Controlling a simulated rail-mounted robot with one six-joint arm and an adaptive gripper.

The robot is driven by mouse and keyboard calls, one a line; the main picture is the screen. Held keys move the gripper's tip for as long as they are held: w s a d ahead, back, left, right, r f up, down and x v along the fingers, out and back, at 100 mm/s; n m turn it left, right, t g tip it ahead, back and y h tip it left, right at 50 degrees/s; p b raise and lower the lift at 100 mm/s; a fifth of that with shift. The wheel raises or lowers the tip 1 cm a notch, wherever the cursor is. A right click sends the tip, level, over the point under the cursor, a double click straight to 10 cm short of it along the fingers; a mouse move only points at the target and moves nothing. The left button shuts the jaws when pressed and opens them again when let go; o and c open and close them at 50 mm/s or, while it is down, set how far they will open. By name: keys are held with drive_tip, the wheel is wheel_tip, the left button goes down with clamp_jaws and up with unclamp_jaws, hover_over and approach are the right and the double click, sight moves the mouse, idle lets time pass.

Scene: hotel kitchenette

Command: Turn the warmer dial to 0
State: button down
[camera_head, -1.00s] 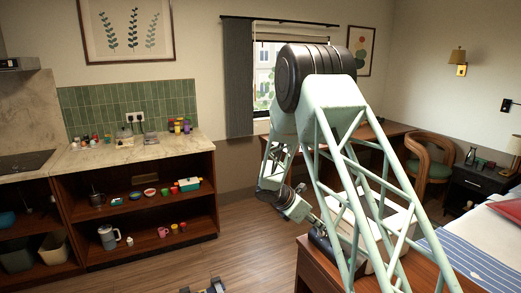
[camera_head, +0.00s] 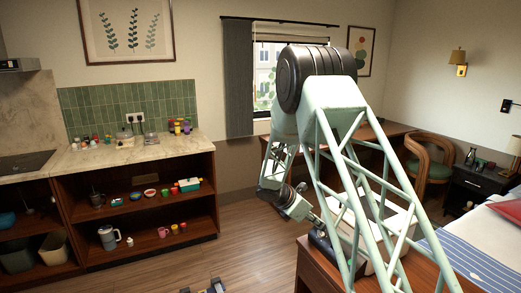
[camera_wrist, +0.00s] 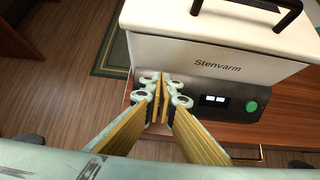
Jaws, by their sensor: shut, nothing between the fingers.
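The warmer (camera_wrist: 215,42) is a white box with a dark handle on top and the word "Stenvarm" on its side. Below that is a grey front panel with a small lit display (camera_wrist: 214,100), whose digits I cannot read, and a round green control (camera_wrist: 252,107). My gripper (camera_wrist: 162,84) is shut and empty, with its fingertips at the left part of the panel, left of the display. Whether they touch the panel I cannot tell. No dial with a readable scale shows; the fingers hide part of the panel. In the head view my arm partly covers the warmer.
The warmer stands on a wooden cabinet (camera_head: 318,262). The bed (camera_head: 470,262) is at the right, and a shelf unit (camera_head: 140,212) with several small items is at the left. Open floor lies between.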

drive_tip(key=shift+a+r, duration=0.1)
drive_tip(key=shift+p+v, duration=1.25)
drive_tip(key=shift+v, duration=1.65)
